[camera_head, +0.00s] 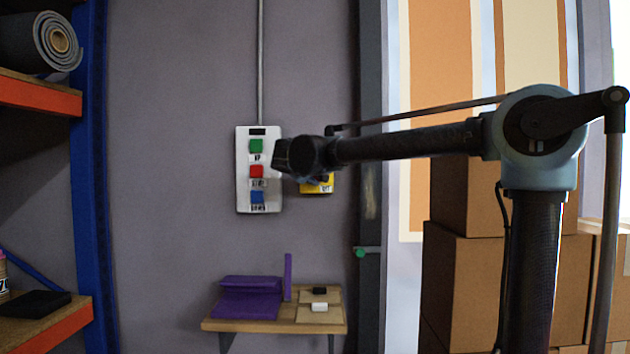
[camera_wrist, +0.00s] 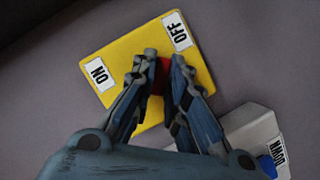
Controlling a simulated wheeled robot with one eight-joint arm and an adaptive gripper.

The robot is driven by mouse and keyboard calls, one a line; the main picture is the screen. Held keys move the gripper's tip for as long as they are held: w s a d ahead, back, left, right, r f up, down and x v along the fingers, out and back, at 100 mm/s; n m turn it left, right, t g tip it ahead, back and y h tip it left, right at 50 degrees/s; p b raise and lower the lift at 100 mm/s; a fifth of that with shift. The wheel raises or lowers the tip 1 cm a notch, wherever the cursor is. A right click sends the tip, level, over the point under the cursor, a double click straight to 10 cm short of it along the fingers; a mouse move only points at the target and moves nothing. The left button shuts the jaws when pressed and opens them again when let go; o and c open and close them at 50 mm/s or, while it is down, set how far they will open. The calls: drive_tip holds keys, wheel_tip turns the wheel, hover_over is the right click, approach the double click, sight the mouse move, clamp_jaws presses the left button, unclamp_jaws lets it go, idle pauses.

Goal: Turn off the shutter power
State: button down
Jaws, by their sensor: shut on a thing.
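The shutter power switch is a yellow box (camera_wrist: 128,50) with a red knob (camera_wrist: 161,78) and white ON and OFF labels, on the grey wall. In the wrist view, my gripper (camera_wrist: 160,62) has its two fingers on either side of the red knob, shut on it. The fingers hide most of the knob, so its exact angle is unclear. The OFF label (camera_wrist: 177,31) is just beyond the fingertips, and the ON label (camera_wrist: 99,74) is to the left. In the head view, my gripper (camera_head: 300,157) covers most of the yellow box (camera_head: 318,186).
A white control box (camera_head: 243,190) with green, red and blue buttons is on the wall just left of the switch. A small wooden shelf (camera_head: 225,325) with purple items is below. Stacked cardboard boxes (camera_head: 480,280) stand at right, and a blue rack (camera_head: 92,180) at left.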

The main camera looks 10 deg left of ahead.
drive_tip(key=n, duration=0.2)
drive_tip(key=n+t+h, duration=0.1)
drive_tip(key=shift+a+f+n, duration=0.1)
drive_tip(key=shift+f+n, duration=0.1)
drive_tip(key=shift+n, duration=0.2)
drive_tip(key=shift+s+d+f+n+t+y, duration=0.15)
drive_tip(key=shift+n+t, duration=0.65)
drive_tip(key=shift+n, duration=1.25)
drive_tip(key=shift+w+f+n+t+y, duration=0.15)
drive_tip(key=shift+n+t, duration=0.65)
drive_tip(key=shift+n, duration=1.3)
drive_tip(key=shift+s+d+f+n+t+y, duration=0.15)
drive_tip(key=shift+n+t, duration=0.65)
drive_tip(key=shift+n, duration=1.25)
drive_tip(key=c, duration=1.6)
unclamp_jaws()
drive_tip(key=shift+a+r, duration=0.1)
